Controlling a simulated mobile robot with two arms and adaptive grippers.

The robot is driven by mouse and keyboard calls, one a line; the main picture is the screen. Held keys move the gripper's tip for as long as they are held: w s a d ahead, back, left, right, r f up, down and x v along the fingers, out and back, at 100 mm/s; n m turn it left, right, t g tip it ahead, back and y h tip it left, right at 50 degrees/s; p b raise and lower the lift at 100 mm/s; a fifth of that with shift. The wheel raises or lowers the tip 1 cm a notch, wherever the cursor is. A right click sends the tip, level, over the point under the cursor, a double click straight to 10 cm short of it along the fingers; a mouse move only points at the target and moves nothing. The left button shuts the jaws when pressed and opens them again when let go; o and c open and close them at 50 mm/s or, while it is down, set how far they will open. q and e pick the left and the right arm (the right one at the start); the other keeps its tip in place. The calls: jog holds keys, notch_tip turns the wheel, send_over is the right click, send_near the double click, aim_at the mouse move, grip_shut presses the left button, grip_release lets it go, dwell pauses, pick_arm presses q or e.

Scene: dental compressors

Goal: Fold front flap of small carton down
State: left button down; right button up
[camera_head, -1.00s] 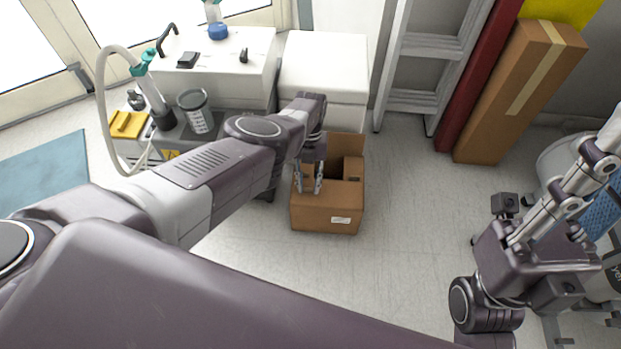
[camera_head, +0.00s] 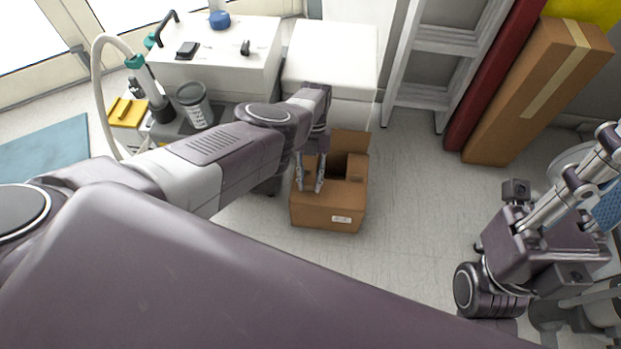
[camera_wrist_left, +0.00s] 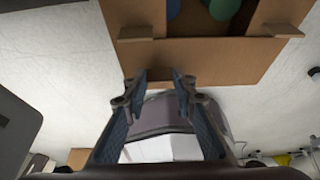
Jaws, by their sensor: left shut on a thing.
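The small carton (camera_head: 328,216) stands on the floor in the middle of the head view, its back flap upright. Its front flap (camera_wrist_left: 195,60) is a brown panel reaching toward my fingers in the left wrist view. My left gripper (camera_head: 310,187) is over the near left part of the carton top, its fingertips at the flap. In the left wrist view the gripper (camera_wrist_left: 160,80) has its fingertips at the flap's edge; the contact is hard to make out. My right gripper's fingertips do not show clearly; its arm is at the right.
Green (camera_wrist_left: 221,8) and blue rounded things show inside the carton. A white cabinet (camera_head: 331,60) stands behind it. A ladder (camera_head: 432,70) and a tall carton (camera_head: 540,90) lean at the back right. Floor right of the small carton is clear.

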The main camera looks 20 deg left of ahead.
pick_arm(q)
jog(key=c, duration=1.6)
grip_release()
jog(key=v, duration=1.2)
jog(key=shift+f, duration=0.1)
